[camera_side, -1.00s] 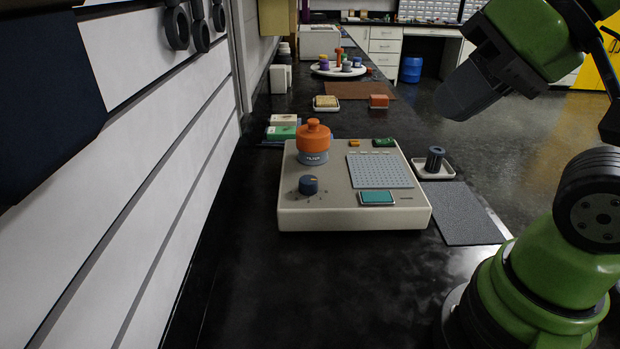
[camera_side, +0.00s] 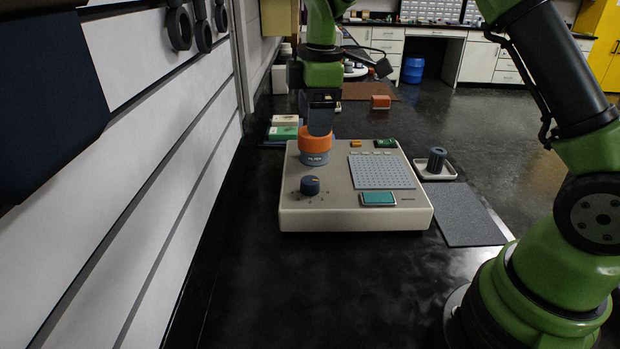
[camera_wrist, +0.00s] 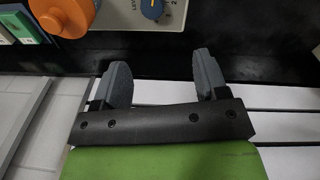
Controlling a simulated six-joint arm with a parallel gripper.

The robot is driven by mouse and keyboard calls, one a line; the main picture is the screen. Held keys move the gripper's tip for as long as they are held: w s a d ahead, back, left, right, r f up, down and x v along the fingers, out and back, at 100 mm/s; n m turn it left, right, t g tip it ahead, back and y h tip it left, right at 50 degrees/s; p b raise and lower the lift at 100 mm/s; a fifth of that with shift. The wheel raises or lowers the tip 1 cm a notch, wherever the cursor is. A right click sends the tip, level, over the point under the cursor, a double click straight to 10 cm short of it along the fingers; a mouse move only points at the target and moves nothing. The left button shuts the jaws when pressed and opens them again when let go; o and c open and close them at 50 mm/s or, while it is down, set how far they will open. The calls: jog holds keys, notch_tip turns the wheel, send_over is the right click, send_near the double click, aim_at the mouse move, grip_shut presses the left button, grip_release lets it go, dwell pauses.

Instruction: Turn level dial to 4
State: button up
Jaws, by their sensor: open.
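The level dial is a small dark blue knob (camera_side: 310,186) at the front left of a beige device (camera_side: 350,214). Printed numbers stand around it, and it also shows at the top of the wrist view (camera_wrist: 152,8), partly cut off. A yellow mark shows on the knob, but I cannot tell which number it points to. My gripper (camera_side: 320,118) hangs above the device and overlaps the orange cap in the side view. In the wrist view its two fingers (camera_wrist: 162,75) are apart with nothing between them, clear of the dial.
An orange-capped filter (camera_side: 314,142) stands just behind the dial and shows at the wrist view's top left (camera_wrist: 65,15). The device also has a grey perforated pad (camera_side: 381,171) and a teal screen (camera_side: 377,198). A white panelled wall (camera_side: 130,180) runs along the left.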

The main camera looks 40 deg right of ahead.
jog(key=n+g, duration=0.1)
jog(key=n, duration=0.1)
send_near(310, 180)
notch_tip(310, 180, down, 10)
jog(key=shift+a+r, duration=0.1)
jog(key=c, duration=0.9)
